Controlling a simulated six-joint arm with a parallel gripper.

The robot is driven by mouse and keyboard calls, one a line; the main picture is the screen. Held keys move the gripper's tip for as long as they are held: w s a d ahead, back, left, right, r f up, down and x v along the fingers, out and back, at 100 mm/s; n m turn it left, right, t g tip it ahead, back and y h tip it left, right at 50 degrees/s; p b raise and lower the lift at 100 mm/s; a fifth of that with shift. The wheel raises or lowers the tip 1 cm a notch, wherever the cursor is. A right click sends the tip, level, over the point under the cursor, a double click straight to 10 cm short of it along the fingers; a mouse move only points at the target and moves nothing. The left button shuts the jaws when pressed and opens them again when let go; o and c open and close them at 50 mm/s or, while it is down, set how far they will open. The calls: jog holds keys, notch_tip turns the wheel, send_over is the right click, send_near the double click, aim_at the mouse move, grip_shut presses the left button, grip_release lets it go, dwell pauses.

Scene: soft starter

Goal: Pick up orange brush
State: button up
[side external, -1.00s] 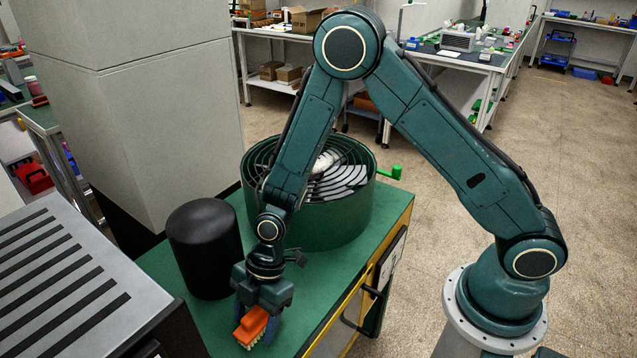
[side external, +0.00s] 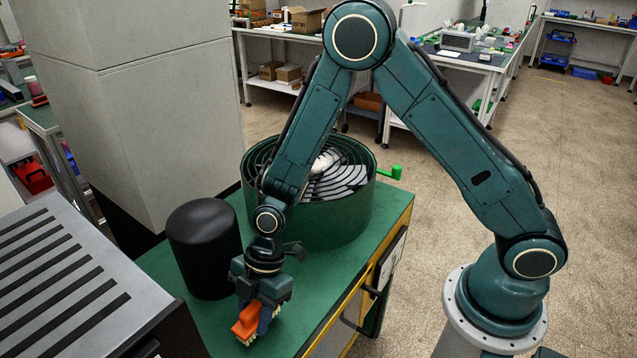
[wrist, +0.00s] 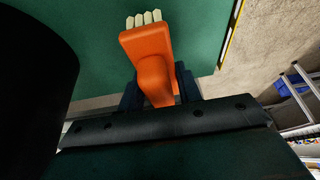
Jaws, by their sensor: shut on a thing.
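The orange brush (side external: 247,320) has an orange body and pale bristles. My gripper (side external: 258,312) is shut on it near the front end of the green table top (side external: 205,318). In the wrist view the brush (wrist: 150,55) sticks out from between the dark fingers (wrist: 158,92), with its pale bristle tufts at the far end. The side view does not clearly show whether the bristles touch the table top.
A black cylinder (side external: 203,250) stands close to the left of my gripper. A green round drum with curved inner walls (side external: 318,222) stands behind it. A grey slotted box (side external: 75,285) is at the left front. Green table top is free to the right.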

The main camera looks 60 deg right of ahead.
aim_at(252, 303)
notch_tip(252, 303, up, 18)
jog(key=shift+r, duration=0.2)
dwell(0.4)
dwell(0.4)
jog(key=shift+o, duration=1.1)
jog(key=shift+c, duration=0.4)
jog(key=w+d+r+m+t, duration=0.1)
jog(key=w+d+m, duration=0.1)
jog(key=w+d, duration=0.6)
jog(key=w+d+r+m+t, duration=0.1)
jog(key=w+d+m, duration=0.25)
jog(key=d, duration=0.75)
jog(key=d+r+m+t+h, duration=0.1)
jog(key=d+m, duration=0.2)
jog(key=d, duration=2)
jog(key=shift+w+r, duration=0.25)
jog(key=shift+r, duration=0.1)
